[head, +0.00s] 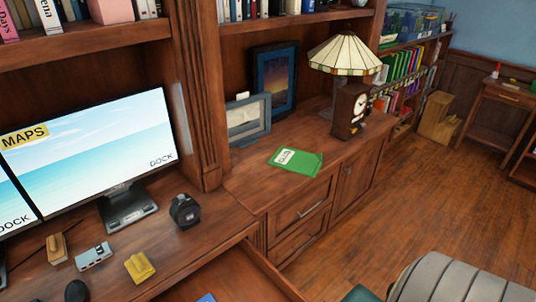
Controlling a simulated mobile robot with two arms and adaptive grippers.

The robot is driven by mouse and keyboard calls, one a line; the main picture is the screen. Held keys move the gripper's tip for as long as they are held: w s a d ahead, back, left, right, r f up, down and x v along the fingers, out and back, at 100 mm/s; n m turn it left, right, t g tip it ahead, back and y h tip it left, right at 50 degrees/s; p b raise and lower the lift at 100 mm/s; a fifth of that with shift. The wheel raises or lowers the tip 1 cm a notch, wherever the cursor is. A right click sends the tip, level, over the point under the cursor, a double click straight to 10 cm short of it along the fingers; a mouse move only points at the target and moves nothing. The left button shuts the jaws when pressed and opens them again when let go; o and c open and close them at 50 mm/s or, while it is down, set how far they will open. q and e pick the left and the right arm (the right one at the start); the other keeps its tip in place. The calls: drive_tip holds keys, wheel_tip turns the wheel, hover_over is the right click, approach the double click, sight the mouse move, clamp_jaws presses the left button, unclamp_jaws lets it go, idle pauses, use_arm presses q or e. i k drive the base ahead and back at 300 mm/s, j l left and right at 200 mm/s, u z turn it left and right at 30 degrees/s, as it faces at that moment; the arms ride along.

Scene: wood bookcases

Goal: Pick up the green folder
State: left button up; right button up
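The green folder (303,162) lies flat on the wooden cabinet top (252,183) near the middle of the head view, with a white label on its left part. It is close to the front edge of the cabinet top, and nothing covers it. Neither of my grippers shows in the head view.
Picture frames (248,119) stand behind the folder. A clock (350,110) and a stained-glass lamp (345,55) stand to its right. A monitor (90,155) and small desk items are at left. An open drawer (235,278) sticks out below; a grey striped seat (450,278) is at lower right.

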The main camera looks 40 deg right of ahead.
sight(306, 163)
drive_tip(key=l+u, duration=0.1)
drive_tip(key=l, duration=0.95)
drive_tip(key=l+u, duration=0.1)
drive_tip(key=l, duration=1)
drive_tip(key=l+u, duration=0.25)
drive_tip(key=l, duration=0.35)
drive_tip(key=l+u, duration=0.25)
drive_tip(key=l, duration=0.35)
drive_tip(key=k+l+u, duration=0.25)
drive_tip(key=l, duration=0.35)
drive_tip(key=i, duration=0.1)
